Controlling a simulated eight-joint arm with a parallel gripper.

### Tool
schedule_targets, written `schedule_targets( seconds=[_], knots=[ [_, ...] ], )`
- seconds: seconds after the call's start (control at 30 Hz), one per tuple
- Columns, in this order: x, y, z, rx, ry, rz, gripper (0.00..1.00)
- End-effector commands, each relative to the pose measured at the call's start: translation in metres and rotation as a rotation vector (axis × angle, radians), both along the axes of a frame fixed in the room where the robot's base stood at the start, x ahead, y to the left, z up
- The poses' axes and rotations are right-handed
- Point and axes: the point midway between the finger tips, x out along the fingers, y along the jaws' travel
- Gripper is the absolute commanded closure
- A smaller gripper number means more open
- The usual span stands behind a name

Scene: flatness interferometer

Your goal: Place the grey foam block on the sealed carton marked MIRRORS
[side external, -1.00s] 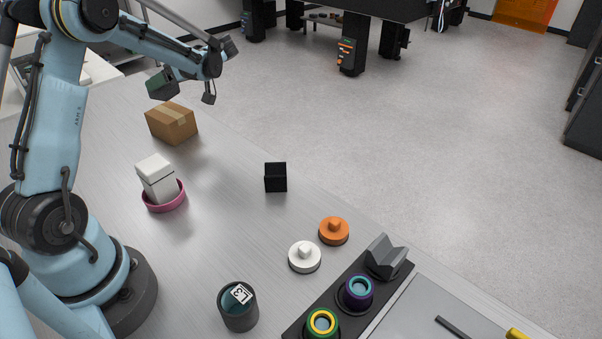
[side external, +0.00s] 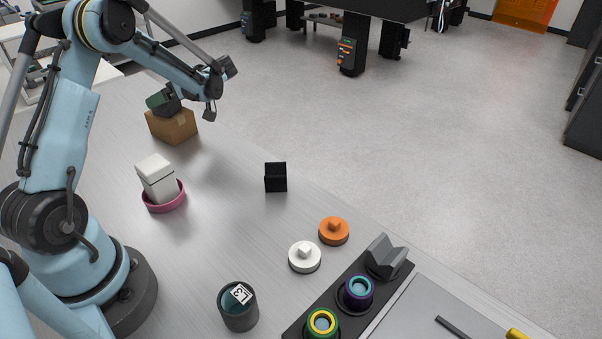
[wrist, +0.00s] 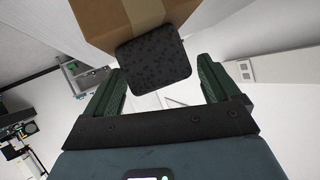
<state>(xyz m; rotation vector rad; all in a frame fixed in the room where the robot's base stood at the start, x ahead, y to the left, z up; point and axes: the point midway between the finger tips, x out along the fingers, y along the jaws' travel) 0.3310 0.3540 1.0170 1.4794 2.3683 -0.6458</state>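The grey foam block (wrist: 155,60), dark and speckled, sits between the fingertips of my gripper (wrist: 162,72) in the wrist view. The sealed carton (side external: 181,128) is brown with a tape strip and stands at the back left of the table. The carton also shows behind the block at the top of the wrist view (wrist: 97,18). In the side view my gripper (side external: 164,101) is right over the carton and hides most of its top and the block. I cannot tell whether the block touches the carton. No marking is readable.
A white block (side external: 157,175) stands in a pink dish (side external: 165,203) in front of the carton. A black block (side external: 275,178), orange (side external: 334,232) and white (side external: 304,259) knobbed discs and a dark cup (side external: 239,313) stand apart. The table right of the carton is clear.

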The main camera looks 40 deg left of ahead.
Motion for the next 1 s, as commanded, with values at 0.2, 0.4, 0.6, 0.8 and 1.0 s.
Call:
schedule_targets(
  seconds=[0.2, 0.4, 0.6, 0.8, 1.0],
  knots=[
    [0.000, 0.000, 0.000, 0.000, 0.000, 0.000, 0.05],
    [0.002, -0.003, 0.004, 0.000, 0.000, -0.001, 0.05],
    [0.017, -0.028, 0.018, 0.000, 0.000, -0.004, 0.05],
    [0.035, -0.061, 0.037, 0.000, 0.001, -0.005, 0.05],
    [0.048, -0.084, 0.051, 0.000, 0.001, -0.002, 0.05]
  ],
)
